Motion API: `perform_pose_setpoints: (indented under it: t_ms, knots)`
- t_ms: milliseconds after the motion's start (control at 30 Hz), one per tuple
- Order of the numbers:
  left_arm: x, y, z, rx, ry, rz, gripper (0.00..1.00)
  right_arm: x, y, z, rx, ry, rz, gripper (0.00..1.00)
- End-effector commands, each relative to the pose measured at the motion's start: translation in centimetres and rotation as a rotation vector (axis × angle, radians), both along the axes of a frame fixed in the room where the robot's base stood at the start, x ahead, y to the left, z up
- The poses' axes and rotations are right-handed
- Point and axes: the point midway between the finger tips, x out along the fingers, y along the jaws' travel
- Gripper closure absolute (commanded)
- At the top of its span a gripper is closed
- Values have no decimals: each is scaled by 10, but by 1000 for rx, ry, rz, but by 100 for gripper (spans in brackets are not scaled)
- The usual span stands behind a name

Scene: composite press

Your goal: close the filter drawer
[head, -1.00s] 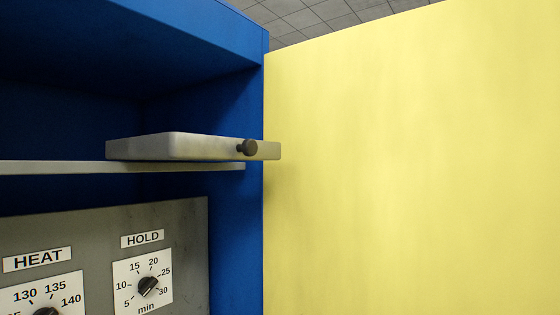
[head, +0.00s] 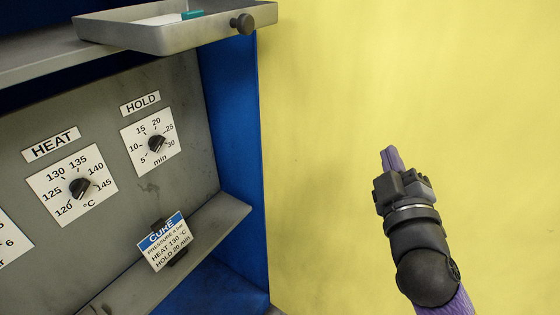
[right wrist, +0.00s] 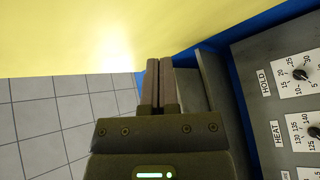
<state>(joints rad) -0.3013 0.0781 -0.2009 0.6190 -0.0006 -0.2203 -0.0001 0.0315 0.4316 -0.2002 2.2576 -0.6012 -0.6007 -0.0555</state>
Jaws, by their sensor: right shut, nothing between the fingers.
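The filter drawer (head: 185,38) is a shallow grey tray with a dark round knob (head: 242,23) on its front, near the top of the head view. It sticks out past the shelf edge, so it stands open. Something white and a teal piece lie inside it. My right gripper (head: 388,150) is to the right of and below the drawer, in front of the yellow wall, apart from the drawer. Its fingers are together and empty; they also show in the right wrist view (right wrist: 159,72). The drawer is not recognisable in the right wrist view. My left gripper is not in view.
A grey panel holds a HEAT dial (head: 79,187) and a HOLD dial (head: 156,143). A CURE card (head: 165,241) stands on a lower ledge (head: 215,226). A blue side wall (head: 232,130) bounds the cabinet. The space before the yellow wall (head: 330,90) is open.

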Motion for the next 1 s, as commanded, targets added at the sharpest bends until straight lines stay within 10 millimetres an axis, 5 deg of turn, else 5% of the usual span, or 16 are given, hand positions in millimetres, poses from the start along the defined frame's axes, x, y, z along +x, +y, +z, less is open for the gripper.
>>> perform_pose_setpoints:
  t_ms: [33,67,100,167,300,400,567,1000]
  knots:
    - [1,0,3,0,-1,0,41,2,18,76,-254,-287,73,100]
    - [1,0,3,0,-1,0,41,-4,35,113,-449,-460,122,100]
    - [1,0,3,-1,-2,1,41,-14,57,145,-709,-642,177,100]
    - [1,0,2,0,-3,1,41,-24,81,166,-1090,-822,237,100]
    - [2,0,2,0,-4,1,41,-18,83,169,-1762,-895,296,100]
    - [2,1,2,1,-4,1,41,-10,70,167,-1982,-844,306,100]
    - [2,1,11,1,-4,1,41,0,77,169,-2033,-826,315,100]
    - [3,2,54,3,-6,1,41,54,154,171,-2025,-830,318,100]
